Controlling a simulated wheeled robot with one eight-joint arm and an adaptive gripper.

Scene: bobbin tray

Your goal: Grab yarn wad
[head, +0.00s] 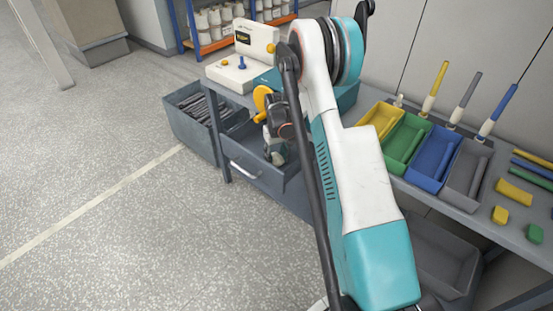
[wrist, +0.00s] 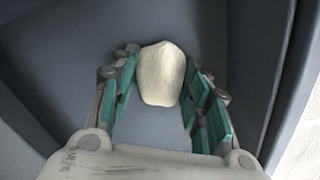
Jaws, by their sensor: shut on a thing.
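A cream, rounded yarn wad (wrist: 162,68) sits between the teal finger pads of my gripper (wrist: 160,84) in the wrist view. My gripper is shut on the wad, which sticks out past the fingertips. Behind it show the blue-grey floor and walls of the open drawer (wrist: 245,50). I cannot tell whether the wad touches the drawer floor. In the head view my gripper (head: 275,153) points down at the open grey drawer (head: 250,172) under the bench. The wad is hidden there.
A dark grey crate (head: 180,122) with dark strips stands left of the drawer. On the bench are yellow, green, blue and grey bins (head: 434,158), upright bobbins (head: 434,88) and a white device (head: 240,72). Another grey bin (head: 440,262) sits below. The floor at left is clear.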

